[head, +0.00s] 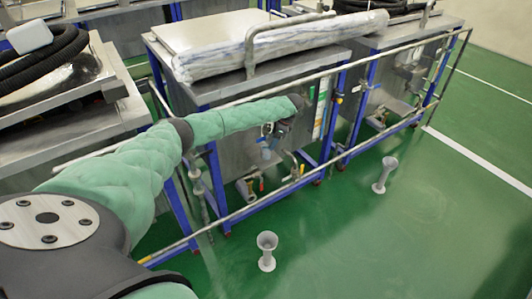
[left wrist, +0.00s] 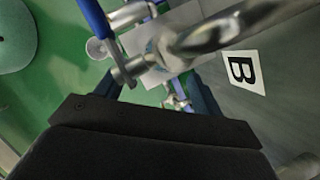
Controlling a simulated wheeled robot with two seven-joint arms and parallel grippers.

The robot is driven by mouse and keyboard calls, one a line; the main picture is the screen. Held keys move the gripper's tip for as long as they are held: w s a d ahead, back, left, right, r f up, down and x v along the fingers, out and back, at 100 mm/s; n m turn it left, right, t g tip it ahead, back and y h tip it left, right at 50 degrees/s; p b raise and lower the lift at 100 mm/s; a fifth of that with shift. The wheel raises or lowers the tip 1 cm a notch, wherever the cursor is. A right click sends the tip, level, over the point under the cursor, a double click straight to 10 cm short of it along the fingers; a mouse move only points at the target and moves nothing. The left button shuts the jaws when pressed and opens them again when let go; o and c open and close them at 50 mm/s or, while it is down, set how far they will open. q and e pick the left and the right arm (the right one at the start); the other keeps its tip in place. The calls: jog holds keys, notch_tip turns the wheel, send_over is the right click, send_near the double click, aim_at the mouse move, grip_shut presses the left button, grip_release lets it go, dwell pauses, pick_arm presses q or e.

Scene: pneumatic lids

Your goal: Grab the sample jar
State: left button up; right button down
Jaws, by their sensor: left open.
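My left gripper (head: 267,146) is at the front of the middle steel tank, among its pipes and valves. In the left wrist view, its two dark fingers (left wrist: 157,97) stand apart, with a metal pipe fitting (left wrist: 185,50) beyond and above them. I see nothing clearly held between the fingers. I cannot make out the sample jar for sure in either view; the fittings and my gripper crowd that spot. My right gripper is not in view.
A metal rail (head: 375,140) runs in front of the tanks. Valves with coloured handles (head: 250,187) sit low on the middle tank. Two grey flared posts (head: 267,252) (head: 384,175) stand on the open green floor. A "B" label (left wrist: 243,72) is on the tank wall.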

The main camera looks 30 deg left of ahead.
aim_at(266, 151)
pick_arm(q)
jog(key=p+x, duration=0.1)
jog(key=x, duration=0.1)
jog(key=shift+a+f, duration=0.25)
jog(key=shift+f, duration=0.05)
jog(key=shift+x, duration=1)
jog(key=shift+f, duration=0.35)
jog(key=shift+s, duration=0.1)
jog(key=c, duration=1.1)
jog(key=shift+c, duration=0.2)
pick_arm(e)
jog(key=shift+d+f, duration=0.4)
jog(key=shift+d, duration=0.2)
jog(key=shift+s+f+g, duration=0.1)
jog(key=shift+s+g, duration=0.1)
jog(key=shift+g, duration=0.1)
